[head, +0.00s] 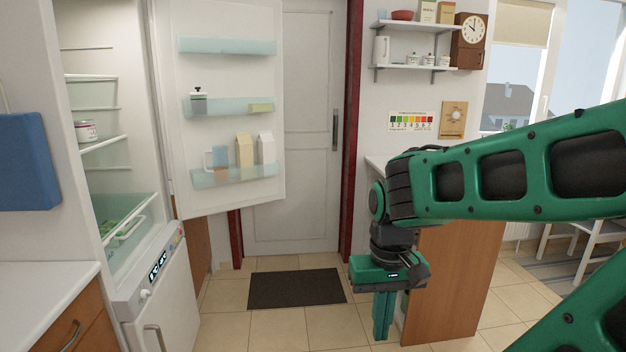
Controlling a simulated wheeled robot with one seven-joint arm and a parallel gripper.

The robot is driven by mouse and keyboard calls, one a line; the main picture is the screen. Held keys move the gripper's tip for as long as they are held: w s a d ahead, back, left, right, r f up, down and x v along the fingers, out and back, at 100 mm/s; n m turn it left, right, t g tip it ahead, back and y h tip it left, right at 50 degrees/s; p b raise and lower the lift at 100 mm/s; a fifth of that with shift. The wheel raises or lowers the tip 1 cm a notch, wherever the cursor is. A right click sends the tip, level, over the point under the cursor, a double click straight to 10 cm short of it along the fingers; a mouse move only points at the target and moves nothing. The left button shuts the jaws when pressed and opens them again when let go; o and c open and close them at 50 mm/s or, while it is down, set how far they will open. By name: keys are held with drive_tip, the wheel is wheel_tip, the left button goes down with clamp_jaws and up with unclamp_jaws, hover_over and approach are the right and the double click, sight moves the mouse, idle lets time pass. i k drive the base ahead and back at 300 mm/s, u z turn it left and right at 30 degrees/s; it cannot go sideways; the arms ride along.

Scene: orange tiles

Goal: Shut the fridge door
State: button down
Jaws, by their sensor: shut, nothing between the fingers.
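The fridge door (222,118) stands wide open in the head view, with its inner side and shelves facing me. The door shelves hold cartons, a jug and a few small items. The open fridge compartment (101,160) is at the left, with a pot on a shelf and a drawer low down. A lower closed door (172,295) with a handle is below it. My gripper (382,328) points down to the right of the fridge door, apart from it. Its fingers are together and hold nothing.
A counter with a wooden side (455,285) stands just behind and right of my gripper. A dark mat (297,289) lies on the tiled floor before a white room door (308,130). A white worktop (40,295) is at the left. Free floor lies between fridge and counter.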

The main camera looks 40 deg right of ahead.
sight(190, 37)
drive_tip(key=z, duration=0.6)
drive_tip(key=i, duration=1.05)
drive_tip(key=z, duration=0.65)
drive_tip(key=i, duration=1.15)
drive_tip(key=u, duration=0.4)
drive_tip(key=i, duration=1.2)
drive_tip(key=u, duration=0.45)
